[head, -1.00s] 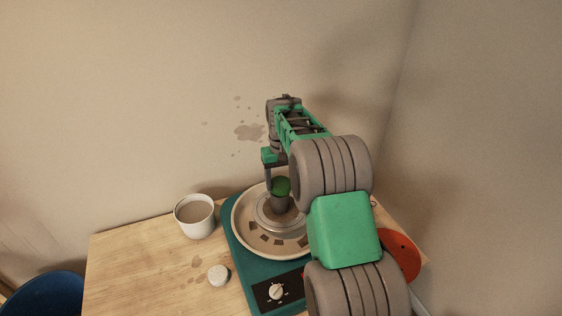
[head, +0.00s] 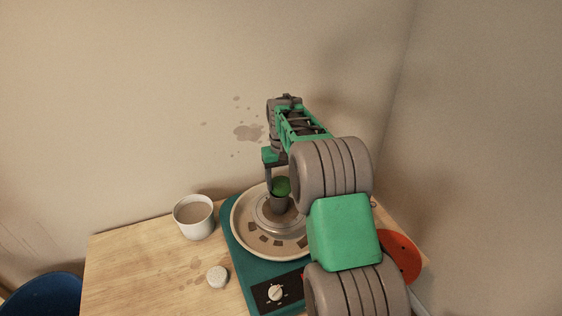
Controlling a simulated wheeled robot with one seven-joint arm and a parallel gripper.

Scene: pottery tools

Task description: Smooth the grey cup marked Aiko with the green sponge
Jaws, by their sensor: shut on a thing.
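The small grey cup (head: 279,205) stands at the middle of the round pale pan of the pottery wheel (head: 240,232). No name can be read on it from here. The green sponge (head: 281,186) is at the cup's mouth; I cannot tell how far inside it reaches. My gripper (head: 279,181) points down over the cup, shut on the sponge. One finger shows to the left of the sponge; the other is hidden by my arm. My arm also covers the right part of the wheel.
A white cup (head: 194,218) with a greyish filling stands left of the wheel. A small whitish lump (head: 217,276) lies on the wooden table (head: 140,265). A dial (head: 276,293) is on the wheel's front. A red-orange disc (head: 402,256) lies at right. Walls are close behind and right.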

